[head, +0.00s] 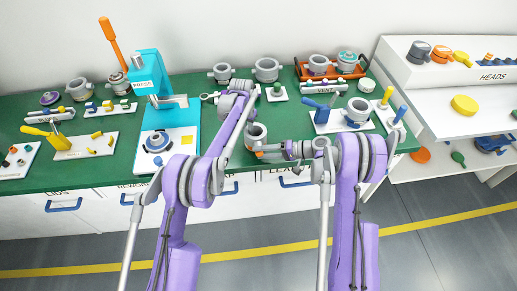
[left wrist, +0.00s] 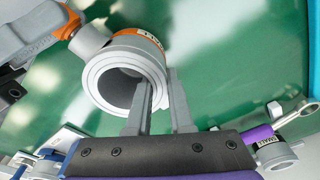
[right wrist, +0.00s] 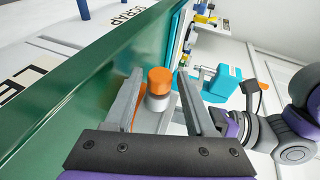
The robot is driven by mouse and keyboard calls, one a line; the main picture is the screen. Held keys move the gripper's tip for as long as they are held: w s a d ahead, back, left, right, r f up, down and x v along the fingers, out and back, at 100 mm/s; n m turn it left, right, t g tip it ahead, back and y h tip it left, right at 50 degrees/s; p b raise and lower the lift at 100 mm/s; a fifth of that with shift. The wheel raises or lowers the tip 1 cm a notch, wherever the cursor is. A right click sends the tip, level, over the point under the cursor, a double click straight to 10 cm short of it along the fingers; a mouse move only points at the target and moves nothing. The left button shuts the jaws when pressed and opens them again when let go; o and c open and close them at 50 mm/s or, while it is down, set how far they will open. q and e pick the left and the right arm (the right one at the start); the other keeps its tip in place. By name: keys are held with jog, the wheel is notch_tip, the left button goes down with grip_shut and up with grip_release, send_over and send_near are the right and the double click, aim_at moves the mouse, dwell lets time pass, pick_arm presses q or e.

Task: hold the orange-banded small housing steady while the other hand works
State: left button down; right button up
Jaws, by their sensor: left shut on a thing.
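The small housing (head: 257,136) is a grey ring-like cylinder with an orange band, near the front edge of the green bench. In the left wrist view the housing (left wrist: 108,84) shows its open bore, with a grey side piece ending in orange at its upper left. My left gripper (left wrist: 158,85) is shut on the housing's wall at its right side. My right gripper (head: 282,151) comes in from the right, close beside the housing. In the right wrist view its fingers (right wrist: 160,82) stand apart, with an orange-topped grey piece (right wrist: 159,80) showing between them; contact is unclear.
A blue press (head: 147,75) stands left of my left arm. Grey housings (head: 266,70) and a red-orange tray (head: 304,75) sit at the back. A white fixture board (head: 335,126) with a blue handle lies to the right.

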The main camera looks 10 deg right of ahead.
jog(key=shift+s+a+r+n+h, duration=0.1)
jog(key=shift+r+n+h, duration=0.1)
jog(key=shift+h, duration=0.4)
jog(key=shift+a+r+n+h, duration=0.1)
jog(key=shift+n+h, duration=0.1)
jog(key=shift+h, duration=0.4)
jog(key=h, duration=0.3)
jog(key=shift+a+r+n+g+h, duration=0.1)
jog(key=shift+a+n+g+h, duration=0.05)
jog(key=shift+n+g+h, duration=0.2)
jog(key=h, duration=0.3)
jog(key=n+h, duration=0.1)
jog(key=shift+a+h, duration=0.25)
jog(key=h, duration=0.2)
jog(key=shift+h, duration=0.3)
jog(key=shift+d, duration=0.1)
